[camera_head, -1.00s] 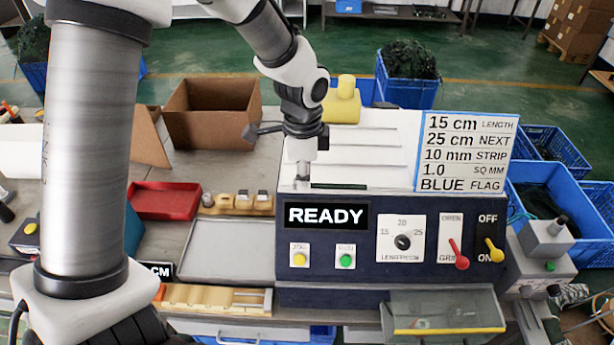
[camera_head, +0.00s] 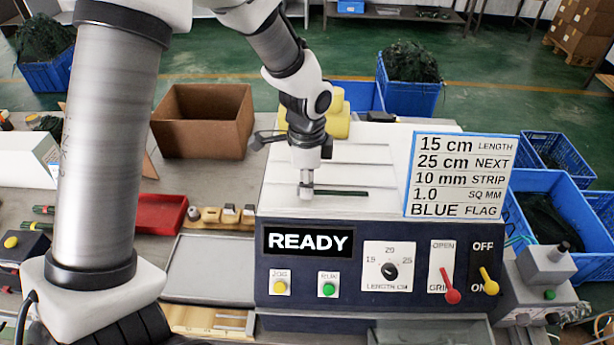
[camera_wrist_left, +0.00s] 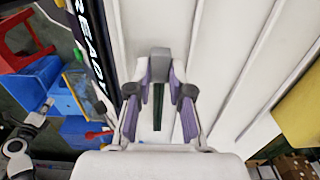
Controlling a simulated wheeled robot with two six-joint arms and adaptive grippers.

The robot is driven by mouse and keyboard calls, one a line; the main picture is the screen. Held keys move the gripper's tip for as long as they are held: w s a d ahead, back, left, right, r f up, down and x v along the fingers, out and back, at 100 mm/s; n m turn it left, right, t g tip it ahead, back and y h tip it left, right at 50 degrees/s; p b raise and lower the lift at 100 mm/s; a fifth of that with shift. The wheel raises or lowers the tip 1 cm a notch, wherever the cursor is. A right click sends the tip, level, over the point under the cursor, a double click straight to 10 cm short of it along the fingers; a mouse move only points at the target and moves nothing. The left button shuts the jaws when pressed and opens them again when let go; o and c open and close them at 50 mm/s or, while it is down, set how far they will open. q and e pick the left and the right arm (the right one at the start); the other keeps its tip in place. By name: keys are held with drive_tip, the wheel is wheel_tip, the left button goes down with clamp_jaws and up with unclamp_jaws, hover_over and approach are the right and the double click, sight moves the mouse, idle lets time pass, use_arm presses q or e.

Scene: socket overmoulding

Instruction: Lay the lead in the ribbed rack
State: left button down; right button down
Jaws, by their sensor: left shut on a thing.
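The lead (camera_head: 341,193) is a short dark green strip, pointing right from my left gripper over the white ribbed rack (camera_head: 285,180) on top of the machine. My left gripper (camera_head: 306,190) points down, shut on a grey block at the lead's left end. In the left wrist view, the purple finger pads (camera_wrist_left: 161,75) flank this grey block (camera_wrist_left: 160,58), and the green lead (camera_wrist_left: 157,108) runs between the fingers. The lead lies along the ribs, near the front of the rack. I cannot tell whether it touches the rack. My right gripper is out of view.
The machine's front has a READY display (camera_head: 308,241), buttons, a dial and levers. A sign (camera_head: 461,176) stands at the rack's right. A yellow object (camera_head: 337,118) is behind. A cardboard box (camera_head: 203,120), red tray (camera_head: 160,213) and grey tray (camera_head: 209,268) are at left.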

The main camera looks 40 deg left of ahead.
use_arm(q)
drive_tip(key=shift+s+f, duration=0.15)
drive_tip(key=shift+s, duration=0.2)
drive_tip(key=c, duration=1)
unclamp_jaws()
drive_tip(key=shift+w, duration=0.2)
drive_tip(key=shift+f, duration=0.1)
wheel_tip(320, 180, up, 12)
